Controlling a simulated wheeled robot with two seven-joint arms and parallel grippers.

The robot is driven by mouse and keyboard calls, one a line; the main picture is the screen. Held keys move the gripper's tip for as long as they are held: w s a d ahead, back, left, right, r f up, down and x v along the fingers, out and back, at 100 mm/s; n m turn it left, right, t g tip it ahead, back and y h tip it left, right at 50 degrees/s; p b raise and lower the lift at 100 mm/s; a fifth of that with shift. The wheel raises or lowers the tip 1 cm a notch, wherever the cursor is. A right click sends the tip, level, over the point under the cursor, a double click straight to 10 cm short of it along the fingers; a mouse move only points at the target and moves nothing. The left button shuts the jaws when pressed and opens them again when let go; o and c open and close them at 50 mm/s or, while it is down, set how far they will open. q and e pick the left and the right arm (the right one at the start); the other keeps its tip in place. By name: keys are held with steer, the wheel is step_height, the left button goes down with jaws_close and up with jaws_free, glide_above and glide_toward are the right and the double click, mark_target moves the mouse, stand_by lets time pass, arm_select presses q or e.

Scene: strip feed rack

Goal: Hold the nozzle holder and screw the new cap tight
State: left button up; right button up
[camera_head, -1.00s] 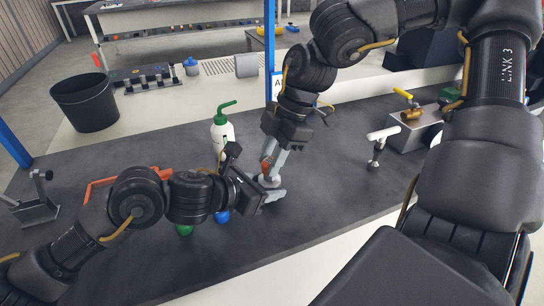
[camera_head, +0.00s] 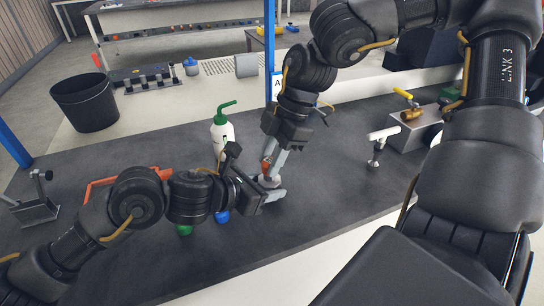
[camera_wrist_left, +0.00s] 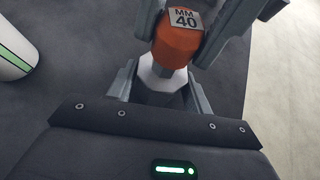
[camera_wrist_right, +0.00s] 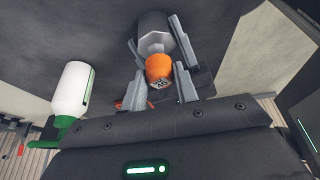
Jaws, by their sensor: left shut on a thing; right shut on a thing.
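The orange cap (camera_wrist_left: 177,43), marked MM 40, sits on the end of the pale grey nozzle holder (camera_wrist_left: 158,84). My left gripper (camera_head: 270,192) is shut around the holder from the left, low over the bench. My right gripper (camera_head: 271,166) reaches down from above and is shut on the cap. In the right wrist view the cap (camera_wrist_right: 158,66) sits between my right fingers, with the grey holder (camera_wrist_right: 153,38) beyond it. Cap and holder look in line and touching. The thread between them is hidden.
A white bottle with a green spout (camera_head: 222,135) stands close behind the grippers. A blue item (camera_head: 222,216) and a green item (camera_head: 184,230) lie beside my left wrist. A white-handled tool (camera_head: 380,138) and a metal block with a yellow-handled valve (camera_head: 415,128) stand to the right.

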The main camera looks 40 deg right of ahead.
arm_select(q)
steer(key=shift+c, duration=0.9)
steer(key=shift+s+f+b, duration=0.2)
steer(key=shift+f+b, duration=0.05)
steer(key=shift+b, duration=0.15)
arm_select(e)
steer(key=shift+s+f, duration=0.15)
steer(key=shift+f, duration=0.4)
jaws_close()
